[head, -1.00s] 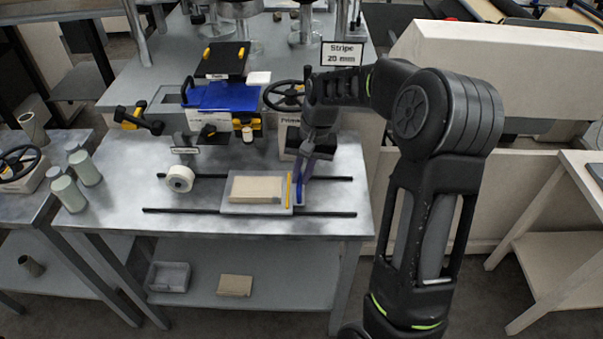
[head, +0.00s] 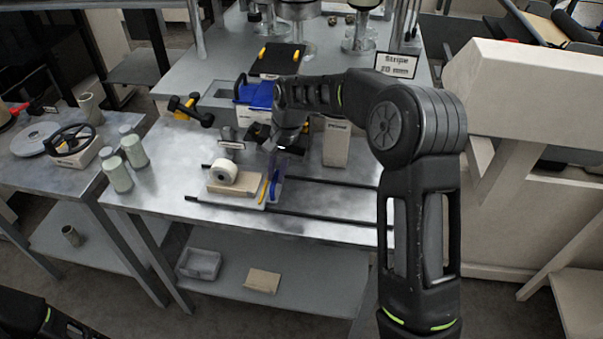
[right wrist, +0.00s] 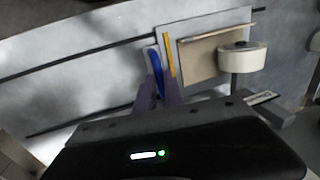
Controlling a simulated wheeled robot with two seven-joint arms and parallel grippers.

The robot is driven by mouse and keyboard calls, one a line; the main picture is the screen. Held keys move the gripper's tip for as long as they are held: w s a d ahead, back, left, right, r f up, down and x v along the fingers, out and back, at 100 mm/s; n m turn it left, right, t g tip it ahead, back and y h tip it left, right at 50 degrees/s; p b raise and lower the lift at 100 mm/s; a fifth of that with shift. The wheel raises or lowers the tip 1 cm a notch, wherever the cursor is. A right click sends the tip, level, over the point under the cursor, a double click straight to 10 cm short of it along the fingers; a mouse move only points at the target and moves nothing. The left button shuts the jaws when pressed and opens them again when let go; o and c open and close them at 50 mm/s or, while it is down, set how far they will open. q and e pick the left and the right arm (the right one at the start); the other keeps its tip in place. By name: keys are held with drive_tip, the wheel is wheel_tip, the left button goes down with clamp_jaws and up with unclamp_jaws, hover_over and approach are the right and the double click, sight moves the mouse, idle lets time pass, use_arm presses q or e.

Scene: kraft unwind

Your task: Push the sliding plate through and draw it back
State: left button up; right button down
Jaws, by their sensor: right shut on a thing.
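The sliding plate (head: 250,202) lies across two dark rails at their left part, with a tan block (head: 215,188) on it. It also shows in the right wrist view (right wrist: 200,28). A yellow strip (head: 263,189) runs along its right side, next to an upright blue handle (head: 275,188). A white roll (head: 223,171) overlaps the block in the head view; in the right wrist view it is over the block's edge. My right gripper (right wrist: 159,88) is shut on the blue handle, fingers on either side of it. My left gripper is out of view; only part of its arm shows at bottom left.
The rails (head: 330,232) are bare to the right of the plate. A blue-topped machine (head: 255,95) and a pale box (head: 337,145) stand behind. Green-grey cylinders (head: 133,150) stand at left. A lower shelf (head: 320,285) holds a grey bin (head: 199,263).

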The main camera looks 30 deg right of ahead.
sight(267, 187)
drive_tip(key=shift+w+a, duration=0.95)
drive_tip(key=shift+a, duration=0.25)
drive_tip(key=c, duration=1.5)
unclamp_jaws()
drive_tip(key=shift+o, duration=0.2)
wheel_tip(267, 187, up, 8)
drive_tip(key=s+d+b, duration=0.1)
drive_tip(key=shift+f, duration=0.15)
drive_tip(key=shift+d, duration=0.15)
